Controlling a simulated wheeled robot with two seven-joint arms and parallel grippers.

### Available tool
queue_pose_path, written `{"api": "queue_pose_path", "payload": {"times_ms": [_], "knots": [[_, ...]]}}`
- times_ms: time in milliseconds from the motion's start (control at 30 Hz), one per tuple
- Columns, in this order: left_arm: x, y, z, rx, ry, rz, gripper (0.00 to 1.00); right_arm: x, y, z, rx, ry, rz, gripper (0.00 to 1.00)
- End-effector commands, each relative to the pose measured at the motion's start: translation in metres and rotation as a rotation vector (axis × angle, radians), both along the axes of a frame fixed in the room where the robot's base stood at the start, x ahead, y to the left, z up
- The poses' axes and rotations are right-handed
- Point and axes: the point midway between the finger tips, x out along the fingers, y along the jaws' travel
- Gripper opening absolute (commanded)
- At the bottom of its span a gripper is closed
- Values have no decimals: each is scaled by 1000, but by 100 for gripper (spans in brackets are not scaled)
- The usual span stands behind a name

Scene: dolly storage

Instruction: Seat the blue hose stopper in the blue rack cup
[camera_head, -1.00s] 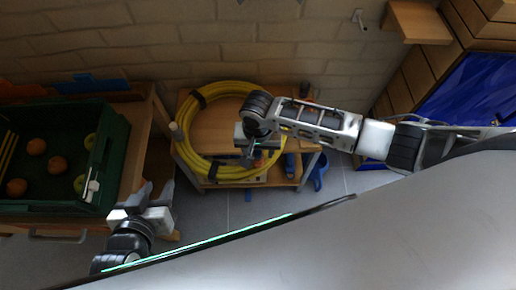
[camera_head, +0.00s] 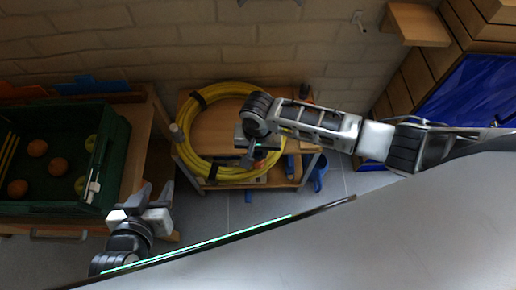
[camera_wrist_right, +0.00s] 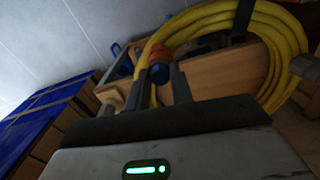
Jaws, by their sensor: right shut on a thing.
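My right gripper (camera_head: 248,158) hangs over the front of the low wooden stand, inside the yellow hose coil. In the right wrist view its fingers (camera_wrist_right: 160,85) are shut on a small round blue piece, which I take as the blue hose stopper (camera_wrist_right: 159,74). An orange-brown round part shows just beyond it; I cannot tell whether they are joined. The blue rack cup is not clearly made out; blue parts (camera_head: 291,167) show at the stand's right front. My left gripper (camera_head: 153,194) is open and empty, right of the green crate.
The yellow hose coil (camera_head: 184,151) rests on the wooden stand (camera_head: 215,130) against the brick wall. A green crate (camera_head: 117,150) with fruit stands on a bench at left. A blue piece (camera_head: 319,173) is at the stand's right side. Grey floor in front is clear.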

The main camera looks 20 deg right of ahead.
Motion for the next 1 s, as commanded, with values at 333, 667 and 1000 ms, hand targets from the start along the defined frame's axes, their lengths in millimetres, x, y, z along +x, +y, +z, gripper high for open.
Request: {"api": "queue_pose_path", "payload": {"times_ms": [333, 667, 1000], "knots": [[1, 0, 13, -3, 0, 2, 36, 0, 0, 9, 0, 1, 0, 0], [0, -1, 22, -3, 0, 2, 36, 0, 0, 16, 0, 0, 0, 0], [0, -1, 33, -4, -1, 2, 36, 0, 0, 23, 1, 0, 0, 0]]}}
